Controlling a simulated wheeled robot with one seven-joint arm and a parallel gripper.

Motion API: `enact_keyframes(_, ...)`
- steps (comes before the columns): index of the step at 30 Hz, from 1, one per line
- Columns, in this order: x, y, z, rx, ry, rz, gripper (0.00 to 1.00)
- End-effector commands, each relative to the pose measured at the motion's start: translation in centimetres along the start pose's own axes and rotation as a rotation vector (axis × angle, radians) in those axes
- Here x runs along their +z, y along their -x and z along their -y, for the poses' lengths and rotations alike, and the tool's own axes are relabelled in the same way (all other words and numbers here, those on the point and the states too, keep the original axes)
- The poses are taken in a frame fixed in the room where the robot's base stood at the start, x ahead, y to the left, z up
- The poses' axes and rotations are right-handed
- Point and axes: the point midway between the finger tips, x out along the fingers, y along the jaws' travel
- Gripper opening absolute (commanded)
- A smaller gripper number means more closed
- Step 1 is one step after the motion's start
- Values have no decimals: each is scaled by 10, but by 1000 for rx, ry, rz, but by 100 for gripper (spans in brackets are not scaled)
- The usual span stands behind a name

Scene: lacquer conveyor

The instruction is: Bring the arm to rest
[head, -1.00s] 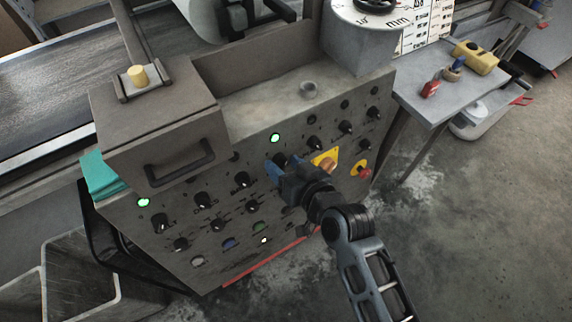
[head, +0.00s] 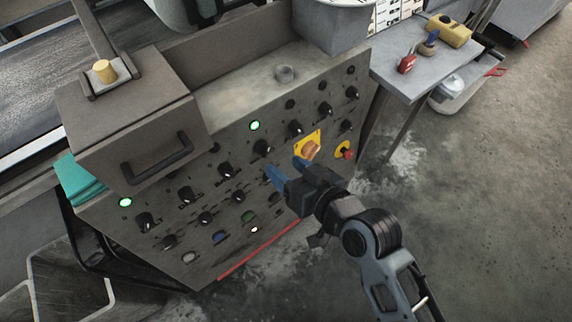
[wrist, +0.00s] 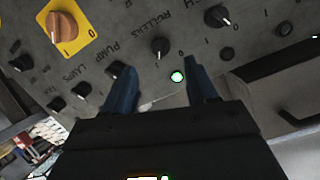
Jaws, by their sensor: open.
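My gripper (head: 287,170) is in front of the grey control panel (head: 225,245), with its blue fingers pointing at the panel face. In the wrist view the two blue fingers (wrist: 160,90) stand apart with nothing between them. A lit green lamp (wrist: 177,76) on the panel shows beyond the gap. An orange knob on a yellow plate (wrist: 68,28) is at the upper left there. In the head view the orange knob (head: 310,150) is just beyond the fingers. Whether the fingertips touch the panel cannot be told.
The panel carries several black knobs, lit green lamps (head: 254,126) and a red button (head: 347,154) on yellow. A grey side table (head: 396,85) at the right holds a yellow container (head: 449,31) and a red item (head: 406,64). The concrete floor (head: 480,200) at the right is open.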

Motion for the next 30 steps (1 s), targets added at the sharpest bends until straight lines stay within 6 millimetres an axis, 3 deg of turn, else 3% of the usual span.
enact_keyframes(10, 0, 0, 0, 0, 0, 0, 58)
enact_keyframes(14, 8, 11, -7, 22, -2, -2, 58)
enact_keyframes(17, 22, 36, -20, 72, -1, -13, 58)
enact_keyframes(22, 48, 105, -43, 191, 10, -48, 58)
enact_keyframes(30, 67, 220, -47, 355, 42, -108, 58)
